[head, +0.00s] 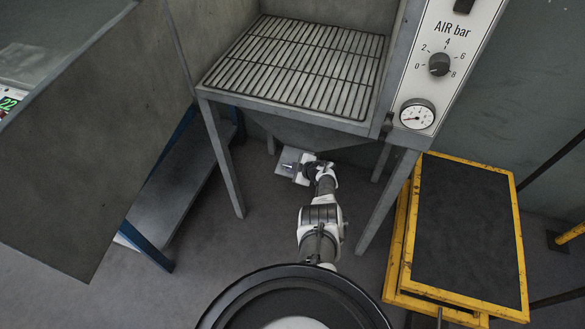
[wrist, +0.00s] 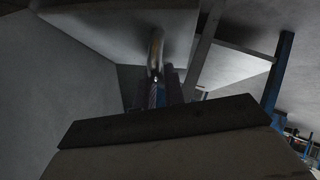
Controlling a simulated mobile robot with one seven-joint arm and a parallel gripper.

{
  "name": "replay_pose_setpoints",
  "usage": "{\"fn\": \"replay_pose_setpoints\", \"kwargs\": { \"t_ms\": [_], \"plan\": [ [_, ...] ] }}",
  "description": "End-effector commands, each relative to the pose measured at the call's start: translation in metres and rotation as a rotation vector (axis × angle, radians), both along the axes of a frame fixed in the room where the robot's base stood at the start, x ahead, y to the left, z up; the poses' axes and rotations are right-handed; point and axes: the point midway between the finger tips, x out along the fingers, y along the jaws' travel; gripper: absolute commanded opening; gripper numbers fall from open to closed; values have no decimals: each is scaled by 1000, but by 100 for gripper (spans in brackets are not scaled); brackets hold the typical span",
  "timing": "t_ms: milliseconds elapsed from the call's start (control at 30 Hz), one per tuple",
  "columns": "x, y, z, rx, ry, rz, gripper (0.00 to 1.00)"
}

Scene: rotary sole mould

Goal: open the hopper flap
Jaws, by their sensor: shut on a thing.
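The hopper (head: 320,135) is a grey funnel under the grated cabinet. A small light grey plate, which looks like the hopper flap (head: 302,181), shows below it, partly hidden by my gripper (head: 288,166). In the wrist view, a shiny metal handle (wrist: 155,48) stands out from a pale grey flap plate (wrist: 110,30). My gripper (wrist: 163,85) is shut on this handle, with its fingers at the handle's lower end. The fingertips are dark and partly hidden by the wrist's own body. How far the flap is open cannot be told.
The cabinet's grate (head: 300,62) is above my arm, and its legs (head: 222,160) stand on either side. A yellow-framed lift table (head: 465,235) is at right. A large grey panel (head: 75,150) is at left. The floor between the legs is clear.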

Motion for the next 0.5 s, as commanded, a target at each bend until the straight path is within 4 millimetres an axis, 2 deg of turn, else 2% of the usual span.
{"fn": "replay_pose_setpoints", "kwargs": {
  "t_ms": [33, 400, 433, 500],
  "plan": [
    [6, 0, 8, 0, -14, -1, 0],
    [9, 0, 10, -1, -21, -4, 0],
    [10, 0, 11, -1, -22, -5, 13],
    [9, 0, 10, 0, -21, -5, 22]
  ]
}}
